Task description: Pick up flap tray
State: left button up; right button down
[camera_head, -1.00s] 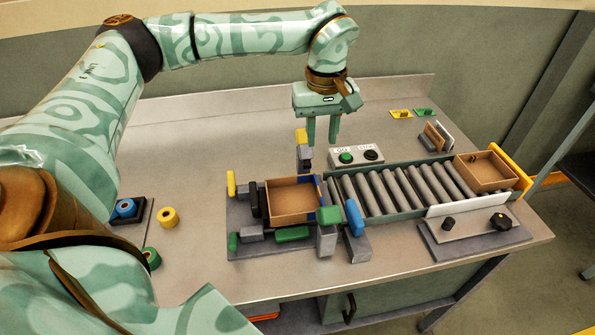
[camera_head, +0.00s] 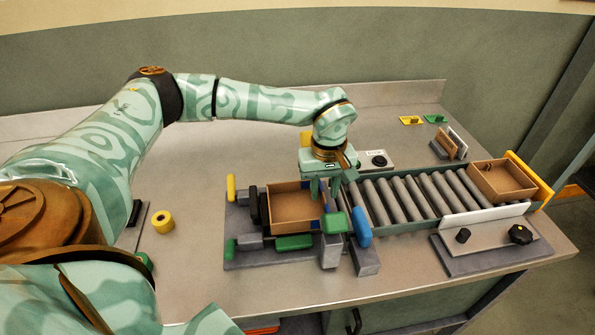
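A shallow open brown tray (camera_head: 292,213) sits in the grey fixture at the left end of the rollers. A second brown tray (camera_head: 503,181) rests at the far right end of the rollers. Neither is labelled, so I cannot tell which one is the flap tray. My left gripper (camera_head: 325,190) points down over the right edge of the left tray, by the start of the rollers. Its fingers are apart with nothing seen between them. I cannot tell whether they touch the tray. My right gripper is not in view.
Clamp blocks with a green top (camera_head: 335,222) and a blue top (camera_head: 361,228) stand right of the left tray. A panel with black knobs (camera_head: 521,234) lies in front. A yellow roll (camera_head: 163,221) lies left on clear table.

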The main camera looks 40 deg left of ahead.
pick_arm(q)
notch_tip(320, 180, down, 3)
jog(key=shift+r, duration=0.2)
grip_shut()
